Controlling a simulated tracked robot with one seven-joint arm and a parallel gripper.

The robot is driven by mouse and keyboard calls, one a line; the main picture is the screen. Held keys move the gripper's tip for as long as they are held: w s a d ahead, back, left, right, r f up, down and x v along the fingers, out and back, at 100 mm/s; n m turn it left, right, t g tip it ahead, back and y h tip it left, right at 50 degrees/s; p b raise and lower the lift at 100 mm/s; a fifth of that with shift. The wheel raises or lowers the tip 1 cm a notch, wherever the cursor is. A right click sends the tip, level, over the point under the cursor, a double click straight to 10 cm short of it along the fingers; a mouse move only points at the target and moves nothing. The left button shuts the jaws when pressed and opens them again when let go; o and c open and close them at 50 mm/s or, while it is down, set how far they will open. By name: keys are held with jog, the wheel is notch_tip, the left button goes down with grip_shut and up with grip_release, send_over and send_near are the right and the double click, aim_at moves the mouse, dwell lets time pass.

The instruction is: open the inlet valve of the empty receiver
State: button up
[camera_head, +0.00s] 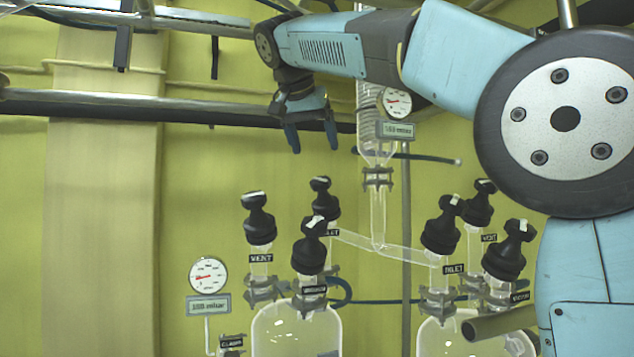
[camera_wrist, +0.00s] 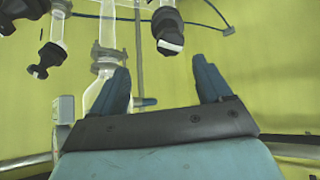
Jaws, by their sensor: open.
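Two clear glass receivers stand at the bottom of the head view, one left (camera_head: 296,328) and one right (camera_head: 470,335). Their lower parts are cut off, so I cannot tell which is empty. The left one's black inlet valve (camera_head: 321,195) is at the back, partly hidden by a front valve. The right one's inlet valve (camera_head: 442,228) is at its left. Both carry white-marked black knobs. My gripper (camera_head: 312,143) is open and empty, fingers down, above the left receiver's valves and apart from them. The wrist view shows its two spread blue fingers (camera_wrist: 161,66).
Vent valves (camera_head: 258,220) (camera_head: 479,203) and front valves (camera_head: 309,247) (camera_head: 506,252) crowd the inlets. A glass column (camera_head: 377,140) with a branching tube (camera_head: 385,248) stands between the receivers. A gauge (camera_head: 208,275) is at left. Dark rails (camera_head: 120,103) run behind; the left side is clearer.

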aim_at(319, 180)
jog(key=shift+m, duration=0.3)
jog(key=x, duration=0.4)
jog(key=a+x, duration=0.1)
jog(key=x, duration=0.3)
jog(key=w+x, duration=0.1)
jog(key=x, duration=0.3)
jog(key=shift+a+r, duration=0.2)
jog(key=shift+r, duration=0.05)
